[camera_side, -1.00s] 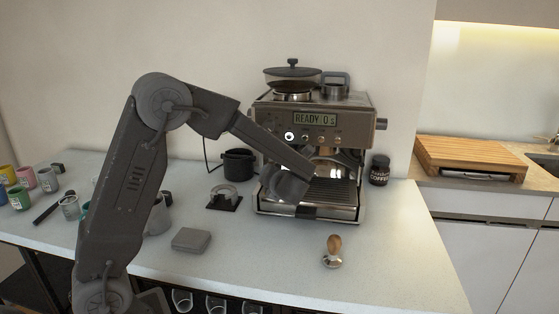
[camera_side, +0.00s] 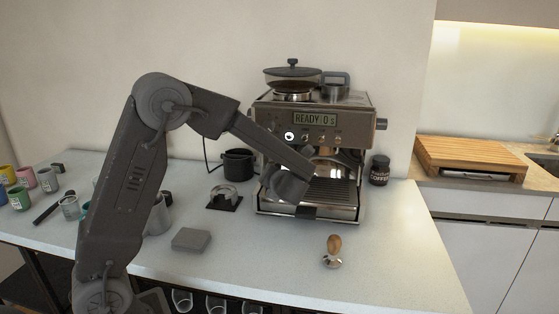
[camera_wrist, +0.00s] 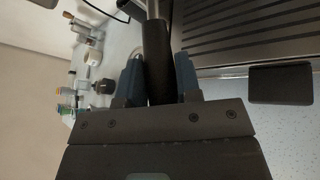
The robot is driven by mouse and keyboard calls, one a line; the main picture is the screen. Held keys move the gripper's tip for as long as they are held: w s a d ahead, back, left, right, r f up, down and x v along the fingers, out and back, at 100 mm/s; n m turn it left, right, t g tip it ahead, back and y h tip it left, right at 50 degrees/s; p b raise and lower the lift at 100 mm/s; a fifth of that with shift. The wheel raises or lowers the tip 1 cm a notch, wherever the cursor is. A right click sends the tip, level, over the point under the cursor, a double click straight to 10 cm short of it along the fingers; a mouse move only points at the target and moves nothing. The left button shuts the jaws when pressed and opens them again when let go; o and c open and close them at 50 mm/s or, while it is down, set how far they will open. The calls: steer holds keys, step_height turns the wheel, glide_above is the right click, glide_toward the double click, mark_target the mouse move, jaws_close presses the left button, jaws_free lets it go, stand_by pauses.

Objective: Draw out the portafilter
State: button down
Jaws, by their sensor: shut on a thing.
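The espresso machine (camera_side: 318,112) stands at the back of the counter, its display lit. In the wrist view my gripper (camera_wrist: 158,68) has its two blue fingers on either side of the black handle of the portafilter (camera_wrist: 156,48), shut on it. A metal neck runs from the handle toward the top edge of that view. In the side view my gripper (camera_side: 304,207) is in front of the machine's lower left, and my arm hides the portafilter handle. Whether the portafilter is still seated in the machine cannot be told.
The drip tray (camera_wrist: 250,28) is close to the right of the handle. A tamper (camera_side: 333,250) stands on the counter in front, and a grey block (camera_side: 191,240) lies to its left. A black knock box (camera_side: 239,165) and several cups stand left.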

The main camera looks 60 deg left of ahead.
steer(key=shift+r, duration=0.15)
steer(key=shift+s+d+r+h, duration=0.3)
steer(key=shift+s+d+r, duration=0.1)
steer(key=shift+s+d, duration=0.4)
stand_by(0.4)
steer(key=shift+s+d, duration=0.1)
steer(key=shift+s+d+r, duration=0.1)
steer(key=shift+s+d, duration=0.85)
steer(key=shift+s+d, duration=1.4)
